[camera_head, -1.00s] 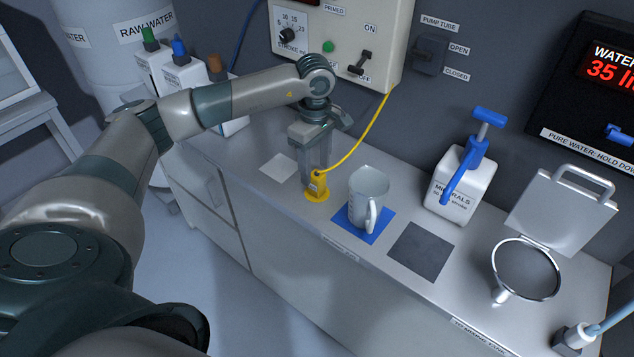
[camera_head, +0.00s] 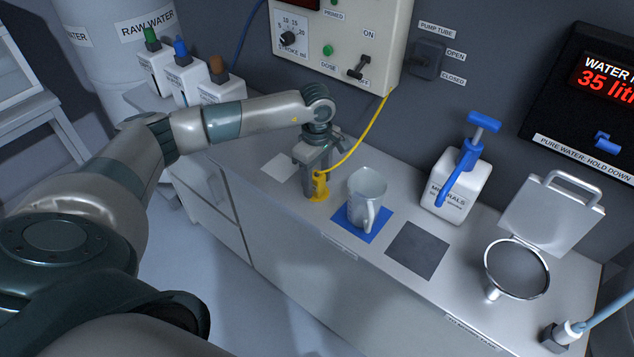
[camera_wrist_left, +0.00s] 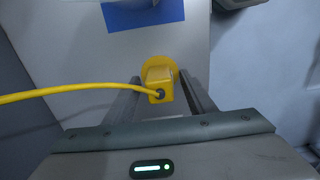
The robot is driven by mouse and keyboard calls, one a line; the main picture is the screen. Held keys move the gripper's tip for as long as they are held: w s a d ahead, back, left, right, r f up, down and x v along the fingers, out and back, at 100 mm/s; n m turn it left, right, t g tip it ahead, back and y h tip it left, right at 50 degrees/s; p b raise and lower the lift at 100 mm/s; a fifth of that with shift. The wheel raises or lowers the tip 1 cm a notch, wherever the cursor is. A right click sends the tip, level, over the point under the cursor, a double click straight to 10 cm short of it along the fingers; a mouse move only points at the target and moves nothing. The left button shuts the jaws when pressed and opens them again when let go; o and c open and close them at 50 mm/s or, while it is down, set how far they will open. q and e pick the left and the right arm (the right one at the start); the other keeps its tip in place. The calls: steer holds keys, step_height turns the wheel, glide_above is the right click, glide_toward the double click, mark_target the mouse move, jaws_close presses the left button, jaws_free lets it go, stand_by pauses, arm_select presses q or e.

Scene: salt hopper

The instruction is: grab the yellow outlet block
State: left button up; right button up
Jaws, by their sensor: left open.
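The yellow outlet block (camera_head: 320,186) stands on a round yellow base on the counter, with a yellow tube running up from it to the wall box. My left gripper (camera_head: 314,190) points down at the block, its fingers reaching low beside it. In the left wrist view the block (camera_wrist_left: 159,84) sits between the two open fingers (camera_wrist_left: 160,92), with a gap on each side. The fingers partly cover the block in the head view. My right gripper is not in view.
A clear measuring cup (camera_head: 367,195) stands on a blue mat (camera_head: 345,222) close to the right of the block. The yellow tube (camera_head: 372,125) crosses the space beside my left wrist. A white minerals bottle (camera_head: 447,195) with a blue pump and an open-lidded hopper (camera_head: 541,271) are farther right.

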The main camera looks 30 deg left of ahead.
mark_target(317, 175)
arm_select(q)
steer(key=c, duration=1.2)
steer(key=shift+r, duration=0.1)
steer(key=shift+w+r+b, duration=0.1)
steer(key=shift+r+b, duration=0.3)
steer(key=shift+r, duration=0.1)
step_height(317, 175, up, 8)
steer(key=b, duration=0.3)
steer(key=shift+r, duration=0.15)
steer(key=shift+r+b, duration=0.3)
